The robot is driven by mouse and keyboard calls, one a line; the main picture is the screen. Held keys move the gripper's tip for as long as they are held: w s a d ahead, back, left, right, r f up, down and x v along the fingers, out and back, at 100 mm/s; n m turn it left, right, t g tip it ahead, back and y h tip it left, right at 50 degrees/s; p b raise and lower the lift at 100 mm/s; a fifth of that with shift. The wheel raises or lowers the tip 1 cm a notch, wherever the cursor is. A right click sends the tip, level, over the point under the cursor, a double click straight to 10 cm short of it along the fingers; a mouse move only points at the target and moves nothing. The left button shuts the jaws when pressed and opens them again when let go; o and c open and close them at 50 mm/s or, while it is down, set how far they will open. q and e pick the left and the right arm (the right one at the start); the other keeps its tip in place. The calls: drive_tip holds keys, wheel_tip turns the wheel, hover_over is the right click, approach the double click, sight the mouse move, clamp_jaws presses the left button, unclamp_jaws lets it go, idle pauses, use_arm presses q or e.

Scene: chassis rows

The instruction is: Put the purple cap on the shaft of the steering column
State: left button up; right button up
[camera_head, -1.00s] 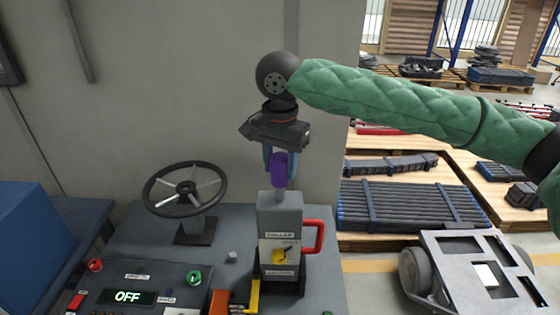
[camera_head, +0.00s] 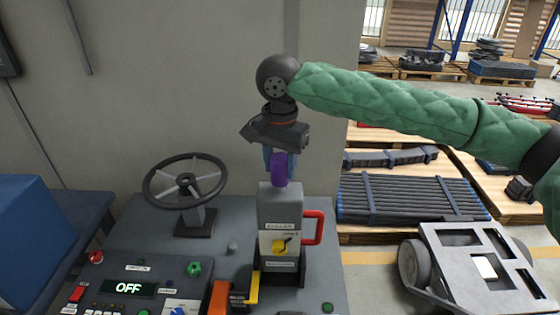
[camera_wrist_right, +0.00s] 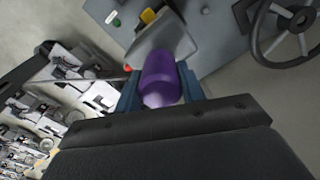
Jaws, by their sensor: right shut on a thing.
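The purple cap (camera_head: 279,172) is upright in my right gripper (camera_head: 280,160), directly above the grey steering column (camera_head: 281,208). Its lower end meets the top of the column housing in the head view. The shaft is hidden, apparently behind or inside the cap. In the right wrist view, the purple cap (camera_wrist_right: 160,80) sits between the blue fingers of the right gripper (camera_wrist_right: 161,90), which is shut on it. The grey column top (camera_wrist_right: 165,38) is just beyond the cap. My left gripper is not in view.
A black steering wheel (camera_head: 186,183) stands on the console left of the column. A red handle (camera_head: 314,227) juts from the column's right side. A control panel with an OFF display (camera_head: 128,288) and an orange-yellow part (camera_head: 235,293) are in front. A wall is close behind.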

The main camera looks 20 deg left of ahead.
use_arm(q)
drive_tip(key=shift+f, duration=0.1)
use_arm(e)
drive_tip(key=shift+f, duration=1.25)
drive_tip(key=o, duration=1)
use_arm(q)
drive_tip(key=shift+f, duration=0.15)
use_arm(e)
drive_tip(key=shift+r+b, duration=0.7)
drive_tip(key=shift+r, duration=0.6)
drive_tip(key=shift+r+b, duration=0.8)
drive_tip(key=shift+r, duration=1.8)
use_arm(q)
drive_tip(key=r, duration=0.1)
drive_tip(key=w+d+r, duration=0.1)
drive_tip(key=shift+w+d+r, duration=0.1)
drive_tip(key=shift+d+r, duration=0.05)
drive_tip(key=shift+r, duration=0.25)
